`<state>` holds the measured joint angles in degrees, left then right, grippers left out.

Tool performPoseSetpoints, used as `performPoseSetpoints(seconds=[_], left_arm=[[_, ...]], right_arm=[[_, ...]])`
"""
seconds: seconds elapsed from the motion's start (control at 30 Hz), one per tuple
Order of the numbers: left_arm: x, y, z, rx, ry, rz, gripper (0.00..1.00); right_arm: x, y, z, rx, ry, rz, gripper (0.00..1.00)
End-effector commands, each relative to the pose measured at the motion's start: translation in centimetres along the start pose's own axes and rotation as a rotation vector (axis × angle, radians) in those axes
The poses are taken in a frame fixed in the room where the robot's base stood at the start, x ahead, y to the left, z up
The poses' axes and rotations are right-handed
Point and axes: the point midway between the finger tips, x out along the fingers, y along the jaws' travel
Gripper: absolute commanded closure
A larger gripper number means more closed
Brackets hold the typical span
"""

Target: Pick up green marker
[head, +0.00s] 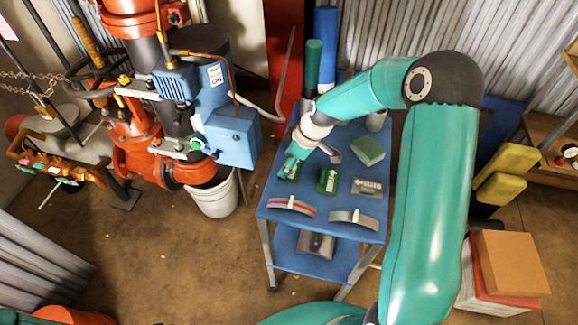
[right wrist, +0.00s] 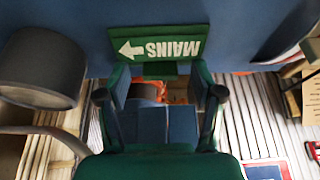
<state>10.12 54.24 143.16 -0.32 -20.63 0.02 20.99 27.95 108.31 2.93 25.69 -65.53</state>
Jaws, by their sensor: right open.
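A green marker with a white arrow and the word MAINS shows in the right wrist view (right wrist: 183,48), just beyond my fingertips. A green tab on it lies between the tips. My right gripper (right wrist: 160,82) is open, its fingers apart on either side of the tab; I cannot tell whether they touch it. In the head view my right gripper (head: 291,165) is low over the left part of the blue trolley's top, with green showing under it. Another green marker with white markings (head: 328,181) lies to its right. My left gripper is not in view.
The blue trolley (head: 325,232) also holds a grey lettered marker (head: 367,188), a green block (head: 368,151) and two curved bands (head: 292,206) (head: 353,219). Tall green and blue cylinders stand at its back. A blue pump unit (head: 232,138) and white bucket (head: 215,200) stand left.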

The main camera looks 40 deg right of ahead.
Motion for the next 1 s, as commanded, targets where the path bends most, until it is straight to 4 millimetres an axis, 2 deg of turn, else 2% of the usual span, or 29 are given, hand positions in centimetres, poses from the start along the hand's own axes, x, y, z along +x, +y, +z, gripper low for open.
performPoseSetpoints(seconds=[0.07, 0.3, 0.4, 0.77, 1.0], left_arm=[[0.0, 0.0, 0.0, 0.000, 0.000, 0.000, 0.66], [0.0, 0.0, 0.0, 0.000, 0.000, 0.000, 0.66], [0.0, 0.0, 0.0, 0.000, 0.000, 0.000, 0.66], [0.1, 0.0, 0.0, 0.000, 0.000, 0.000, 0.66], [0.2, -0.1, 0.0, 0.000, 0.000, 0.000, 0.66]], right_arm=[[0.0, 0.0, 0.0, 0.000, 0.000, 0.000, 0.35], [0.0, 0.0, 0.1, 0.001, -0.001, 0.000, 0.75], [0.0, 0.0, 0.1, 0.001, -0.001, -0.001, 0.87], [-0.1, 0.0, 0.1, 0.002, -0.002, -0.002, 0.87], [-1.9, 0.1, -0.7, 0.001, 0.001, 0.003, 0.87]])
